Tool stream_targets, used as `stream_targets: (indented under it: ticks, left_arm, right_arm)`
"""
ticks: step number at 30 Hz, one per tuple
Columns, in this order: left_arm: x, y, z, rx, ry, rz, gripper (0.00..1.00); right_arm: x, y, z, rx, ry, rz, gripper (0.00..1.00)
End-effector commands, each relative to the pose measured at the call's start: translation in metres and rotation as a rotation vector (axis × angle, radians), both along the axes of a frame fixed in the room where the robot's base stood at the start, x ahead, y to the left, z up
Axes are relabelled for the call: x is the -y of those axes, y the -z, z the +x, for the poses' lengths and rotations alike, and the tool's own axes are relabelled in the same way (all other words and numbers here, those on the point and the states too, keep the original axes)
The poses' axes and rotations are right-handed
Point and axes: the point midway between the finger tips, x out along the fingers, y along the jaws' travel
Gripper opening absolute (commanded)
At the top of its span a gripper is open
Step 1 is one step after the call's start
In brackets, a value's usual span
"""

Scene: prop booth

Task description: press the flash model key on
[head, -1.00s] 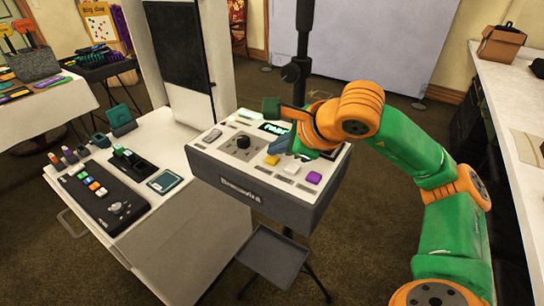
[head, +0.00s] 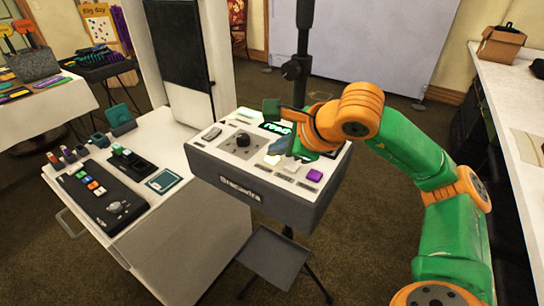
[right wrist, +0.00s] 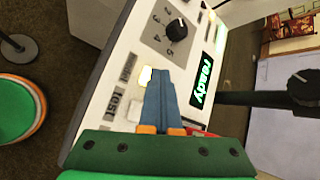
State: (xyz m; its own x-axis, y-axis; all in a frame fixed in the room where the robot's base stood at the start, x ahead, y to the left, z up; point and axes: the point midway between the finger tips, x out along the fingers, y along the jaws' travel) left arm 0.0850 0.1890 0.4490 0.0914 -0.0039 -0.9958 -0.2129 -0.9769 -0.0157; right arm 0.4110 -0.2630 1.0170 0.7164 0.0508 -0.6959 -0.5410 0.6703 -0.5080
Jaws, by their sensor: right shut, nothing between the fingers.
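The flash unit (head: 235,179) is a grey box with a pale sloped top, standing in front of my column. Its model key (head: 272,159) glows pale yellow. My left gripper is not in view.
A white key (right wrist: 135,111) by a "test" label and a purple key (head: 314,175) sit near the lit key. A black dial (head: 242,139) and a green "ready" display (right wrist: 201,80) are on the same panel. A white table (head: 176,142) stands left.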

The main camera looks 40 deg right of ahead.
Motion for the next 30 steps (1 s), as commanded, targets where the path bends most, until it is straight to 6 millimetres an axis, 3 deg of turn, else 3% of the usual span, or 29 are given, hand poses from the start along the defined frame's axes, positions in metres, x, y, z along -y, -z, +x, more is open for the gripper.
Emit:
stream_targets:
  ticks: [17, 30]
  left_arm:
    - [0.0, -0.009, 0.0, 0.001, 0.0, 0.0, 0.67]
    - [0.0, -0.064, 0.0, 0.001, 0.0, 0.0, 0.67]
  right_arm:
    - [0.0, -0.01, 0.0, -0.001, 0.0, 0.0, 0.0]
    - [0.0, -0.068, 0.0, -0.001, 0.0, 0.0, 0.0]
